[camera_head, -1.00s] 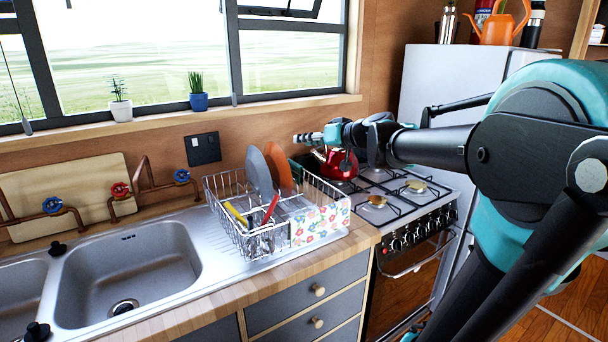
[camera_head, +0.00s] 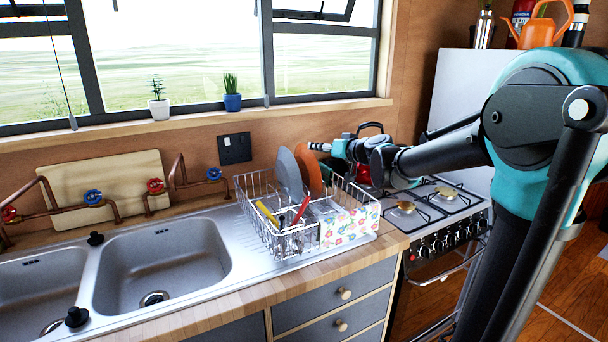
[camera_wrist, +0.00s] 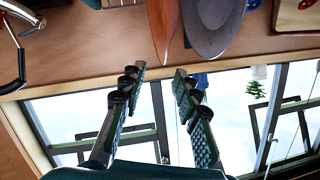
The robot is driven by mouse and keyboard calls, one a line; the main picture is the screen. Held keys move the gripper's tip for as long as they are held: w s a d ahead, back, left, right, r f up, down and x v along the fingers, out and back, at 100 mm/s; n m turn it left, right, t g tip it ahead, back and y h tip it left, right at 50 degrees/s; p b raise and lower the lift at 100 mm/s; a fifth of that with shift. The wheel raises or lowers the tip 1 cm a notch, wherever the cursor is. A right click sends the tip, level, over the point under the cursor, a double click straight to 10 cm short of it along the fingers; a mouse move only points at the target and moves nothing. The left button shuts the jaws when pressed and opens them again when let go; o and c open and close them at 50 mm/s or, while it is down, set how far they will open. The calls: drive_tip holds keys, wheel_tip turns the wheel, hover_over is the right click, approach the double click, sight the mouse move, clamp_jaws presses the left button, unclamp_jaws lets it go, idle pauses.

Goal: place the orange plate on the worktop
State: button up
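The orange plate (camera_head: 309,168) stands on edge in the wire dish rack, just right of a grey plate (camera_head: 289,172). In the wrist view, the orange plate (camera_wrist: 164,25) shows nearly edge-on beside the grey plate (camera_wrist: 213,27). My gripper (camera_head: 316,147) is beside the top of the orange plate in the head view. In the wrist view my gripper (camera_wrist: 157,73) is open and empty, with the orange plate's edge ahead of the gap between its fingers. The two look apart. The wooden worktop (camera_head: 215,313) runs along the front of the sink.
The dish rack (camera_head: 262,226) also holds a yellow-handled and a red-handled utensil. Right of it is the gas stove (camera_head: 450,215), with a red kettle (camera_head: 363,172) partly hidden behind my arm. The sink (camera_head: 165,262) is empty. The window sill (camera_head: 190,118) carries two potted plants.

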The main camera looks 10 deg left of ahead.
drive_tip(key=shift+x, duration=2.8)
drive_tip(key=shift+s+a, duration=0.15)
drive_tip(key=shift+c, duration=0.2)
clamp_jaws()
